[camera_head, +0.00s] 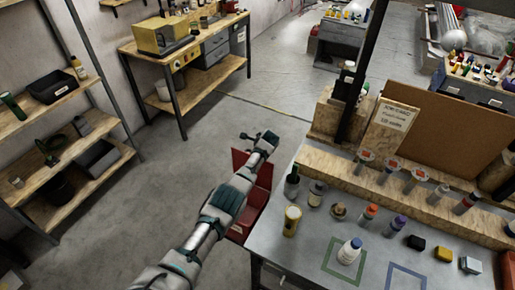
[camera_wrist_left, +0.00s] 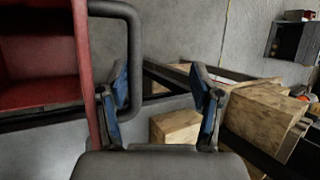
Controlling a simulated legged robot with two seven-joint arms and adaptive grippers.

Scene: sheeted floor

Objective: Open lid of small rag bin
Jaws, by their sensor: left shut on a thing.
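The small rag bin (camera_head: 250,216) is red and stands on the floor at the left end of the metal worktable. Its red lid (camera_head: 238,160) stands raised. In the left wrist view the lid (camera_wrist_left: 84,75) shows nearly edge-on, with the bin's red inside (camera_wrist_left: 35,95) to its left. A dark bent handle (camera_wrist_left: 135,45) sticks out from the lid. My left gripper (camera_head: 258,139) is at the lid's far side. In the wrist view, the left gripper (camera_wrist_left: 163,95) is shut on the handle, which runs down beside the left finger. My right gripper is out of view.
Shelves (camera_head: 60,205) stand at the left and a wooden bench (camera_head: 205,90) at the back. The floor (camera_head: 150,190) left of the bin is clear.

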